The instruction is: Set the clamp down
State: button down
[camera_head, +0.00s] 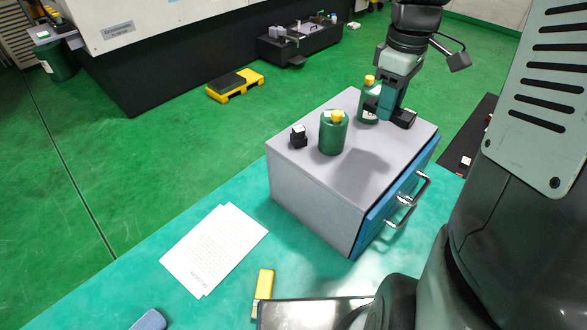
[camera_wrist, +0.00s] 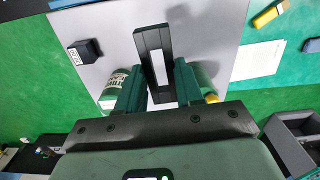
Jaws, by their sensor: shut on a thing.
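The clamp appears to be a dark, long block with a pale label (camera_wrist: 155,55); in the head view it shows as a black piece (camera_head: 404,118) at the right end of the grey cabinet top. My gripper (camera_head: 386,109) points down over it, and in the wrist view its two green fingers (camera_wrist: 159,68) are shut on the block. The clamp is low at the cabinet top (camera_head: 365,170); I cannot tell whether it touches it. Its part between the fingers is partly hidden.
Two green bottles with yellow caps stand on the cabinet, one close to my gripper (camera_head: 368,107) and one nearer the front (camera_head: 333,136). A small black block (camera_head: 298,137) sits at the left. Blue drawers with handles (camera_head: 405,205) face right. The top's front middle is clear.

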notch_tip(320, 180, up, 6)
jog(key=f, duration=0.1)
send_over(239, 226)
jog(key=shift+m, duration=0.4)
notch_tip(239, 226, down, 35)
jog(key=shift+w+f, duration=0.1)
jog(key=shift+f, duration=0.1)
jog(key=shift+f, duration=0.15)
jog(key=c, duration=0.7)
grip_release()
jog(key=shift+c, duration=0.2)
